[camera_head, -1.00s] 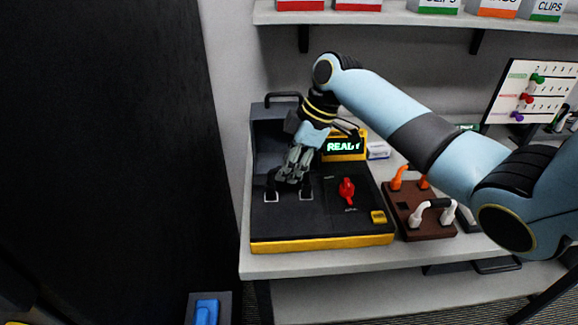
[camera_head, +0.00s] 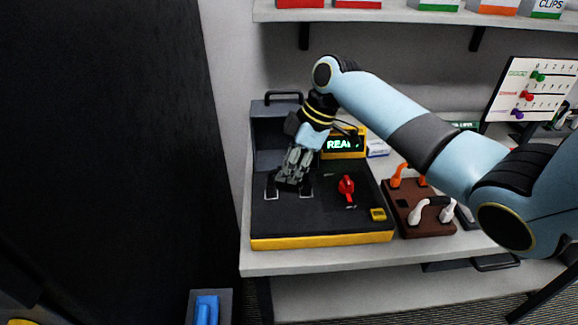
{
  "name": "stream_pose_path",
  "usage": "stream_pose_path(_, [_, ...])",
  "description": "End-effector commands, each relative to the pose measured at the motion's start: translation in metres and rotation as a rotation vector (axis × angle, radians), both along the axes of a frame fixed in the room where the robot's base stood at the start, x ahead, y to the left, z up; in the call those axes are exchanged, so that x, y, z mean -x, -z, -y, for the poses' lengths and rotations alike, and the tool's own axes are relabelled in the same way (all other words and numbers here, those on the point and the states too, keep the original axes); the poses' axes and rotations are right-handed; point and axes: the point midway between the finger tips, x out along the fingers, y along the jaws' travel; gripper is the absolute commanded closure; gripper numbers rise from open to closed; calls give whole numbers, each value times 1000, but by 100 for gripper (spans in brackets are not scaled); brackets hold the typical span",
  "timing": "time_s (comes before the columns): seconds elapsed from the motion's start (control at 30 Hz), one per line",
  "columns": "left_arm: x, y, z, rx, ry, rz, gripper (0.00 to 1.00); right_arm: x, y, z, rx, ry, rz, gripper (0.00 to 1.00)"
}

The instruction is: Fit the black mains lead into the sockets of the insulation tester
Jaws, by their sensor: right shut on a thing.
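The insulation tester (camera_head: 320,225) is a black case with a yellow lower edge, lying open on the shelf. Its green display, partly hidden by my right arm, shows part of a word. Two white-outlined sockets are on the left of its panel, the left socket (camera_head: 271,193) and the right socket (camera_head: 306,192). My right gripper (camera_head: 290,179) is shut on the black mains lead (camera_head: 277,183), right at the sockets. The lead is dark against the dark panel and mostly covered by the fingers, so how deep its ends sit cannot be told.
A red knob (camera_head: 346,188) and a yellow button (camera_head: 378,214) are on the tester's panel. A brown board (camera_head: 425,228) with orange and white leads stands right of the tester. A dark panel (camera_head: 100,150) fills the left.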

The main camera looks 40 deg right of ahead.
Motion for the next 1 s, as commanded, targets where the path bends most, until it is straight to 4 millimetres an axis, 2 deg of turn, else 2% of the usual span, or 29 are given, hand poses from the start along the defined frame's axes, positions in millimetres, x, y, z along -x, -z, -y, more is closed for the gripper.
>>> stream_pose_path(0.1, [0, 0, 0, 0, 0, 0, 60, 0, 0, 0, -1, 0, 0, 100])
stream_pose_path(0.13, [0, 0, 0, 0, 0, 0, 60, 0, 0, 0, -1, 0, 0, 81])
stream_pose_path(0.33, [0, 0, 0, 0, 0, 0, 60, 0, 0, 0, -1, 0, 0, 57])
stream_pose_path(0.5, [0, 0, 0, 0, 0, 0, 60, 0, 0, 0, -1, 0, 0, 57])
stream_pose_path(0.73, [0, 0, 0, 0, 0, 0, 60, 0, 0, 0, 0, 0, 0, 30])
stream_pose_path(1.0, [0, -1, 0, 0, 0, 0, 60, 0, -1, 0, 0, 0, 0, 30])
